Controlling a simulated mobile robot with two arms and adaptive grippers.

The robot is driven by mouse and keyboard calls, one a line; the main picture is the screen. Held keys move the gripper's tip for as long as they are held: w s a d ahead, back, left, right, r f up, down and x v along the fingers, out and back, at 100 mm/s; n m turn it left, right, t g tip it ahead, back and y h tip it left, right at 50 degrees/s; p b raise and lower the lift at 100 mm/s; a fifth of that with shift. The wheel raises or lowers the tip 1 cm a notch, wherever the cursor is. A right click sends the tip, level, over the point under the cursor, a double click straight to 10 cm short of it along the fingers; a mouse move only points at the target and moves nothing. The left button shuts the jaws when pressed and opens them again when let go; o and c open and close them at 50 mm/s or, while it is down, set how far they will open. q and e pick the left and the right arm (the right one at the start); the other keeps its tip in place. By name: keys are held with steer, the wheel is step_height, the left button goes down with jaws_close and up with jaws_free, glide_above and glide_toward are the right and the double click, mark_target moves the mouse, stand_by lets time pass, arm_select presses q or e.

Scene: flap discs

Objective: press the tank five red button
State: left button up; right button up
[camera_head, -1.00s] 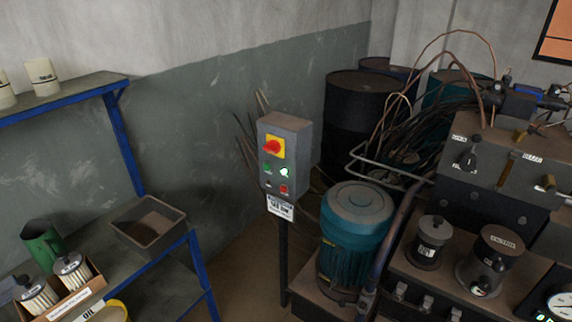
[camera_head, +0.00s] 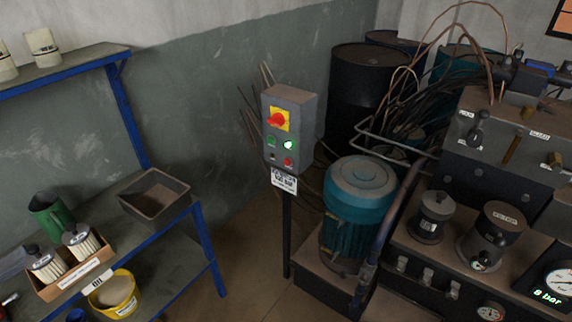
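A grey control box (camera_head: 289,128) stands upright on a dark post in the middle of the head view. On its front is a large red rotary knob (camera_head: 278,120) on a yellow plate. Below are a green button (camera_head: 271,141), a bright lit lamp (camera_head: 288,145), a small dark element at lower left and a small red button (camera_head: 288,162) at lower right. A white sign (camera_head: 284,180) hangs under the box; its text is too small to read surely. Neither of my grippers is in view.
A blue-framed shelf (camera_head: 205,240) with a grey bin (camera_head: 154,196), filters and a yellow bucket (camera_head: 112,294) is at left. A teal motor (camera_head: 358,205) and a machine with a gauge (camera_head: 557,283) are at right. Some floor shows between shelf and post.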

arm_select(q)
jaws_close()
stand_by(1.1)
